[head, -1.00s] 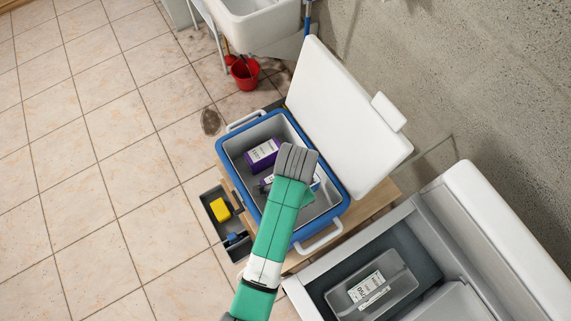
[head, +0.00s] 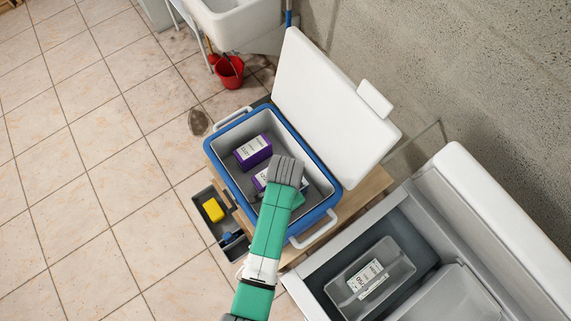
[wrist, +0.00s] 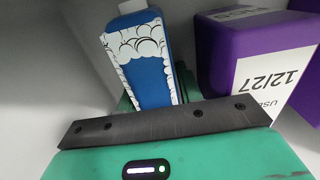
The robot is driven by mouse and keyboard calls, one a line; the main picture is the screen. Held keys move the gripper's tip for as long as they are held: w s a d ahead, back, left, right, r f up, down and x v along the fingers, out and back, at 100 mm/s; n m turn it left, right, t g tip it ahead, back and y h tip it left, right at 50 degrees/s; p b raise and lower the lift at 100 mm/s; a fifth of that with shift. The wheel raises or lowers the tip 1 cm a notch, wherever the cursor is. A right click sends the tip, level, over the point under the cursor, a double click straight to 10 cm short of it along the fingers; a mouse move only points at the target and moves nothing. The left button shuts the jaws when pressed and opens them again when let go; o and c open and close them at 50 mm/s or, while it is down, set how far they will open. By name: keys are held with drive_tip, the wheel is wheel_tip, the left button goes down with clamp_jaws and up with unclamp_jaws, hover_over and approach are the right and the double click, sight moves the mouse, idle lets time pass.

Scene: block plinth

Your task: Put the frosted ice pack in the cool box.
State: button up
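The cool box (head: 216,163) is blue with a pale inside, and its white lid (head: 335,100) stands open. My gripper (head: 285,172) is inside the cool box opening, pointing down; its fingertips are hidden in the head view. In the wrist view, the frosted ice pack (wrist: 152,72), blue with a white frost pattern, sticks out beyond my gripper (wrist: 155,98), with green finger parts at its sides. The gripper looks shut on it. I cannot tell whether the pack touches the box floor.
A purple labelled box (head: 253,150) lies in the cool box; a purple one also stands close right of the pack in the wrist view (wrist: 245,50). An open chest (head: 450,215) holds a grey labelled container (head: 372,278). A grey tray (head: 207,222) holds a yellow block (head: 213,209).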

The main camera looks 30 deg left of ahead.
drive_tip(key=shift+o, duration=1.3)
drive_tip(key=shift+r, duration=0.1)
wheel_tip(320, 180, up, 12)
drive_tip(key=shift+r+p, duration=0.15)
drive_tip(key=shift+p, duration=0.3)
